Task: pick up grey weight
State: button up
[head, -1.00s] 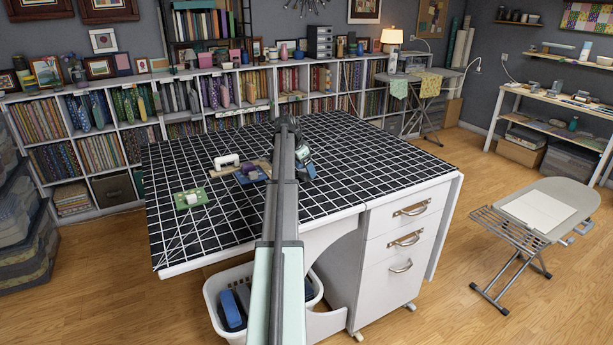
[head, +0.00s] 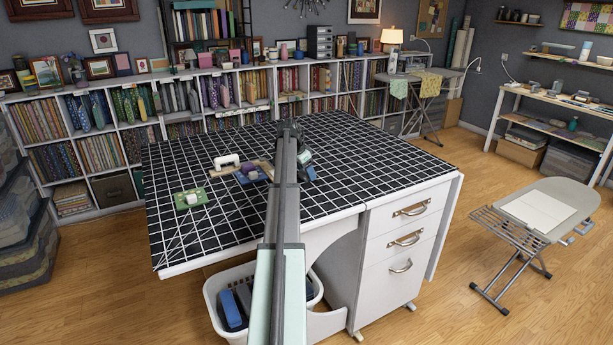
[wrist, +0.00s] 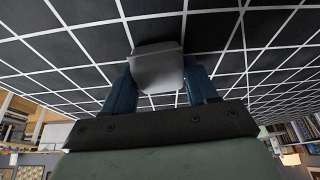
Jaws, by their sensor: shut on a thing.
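The grey weight (wrist: 158,68) is a small block with a slightly rounded top edge. In the wrist view it sits between the two dark blue fingers of my gripper (wrist: 163,82), which is shut on it. The black cutting mat with a white grid shows behind the weight; I cannot tell whether they touch. In the head view my arm hides most of the gripper and the weight over the table's middle.
The gridded table top (head: 380,150) is mostly clear on the right. A white basket (head: 213,292) stands below the front edge.

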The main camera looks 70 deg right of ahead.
jog(key=shift+c, duration=0.9)
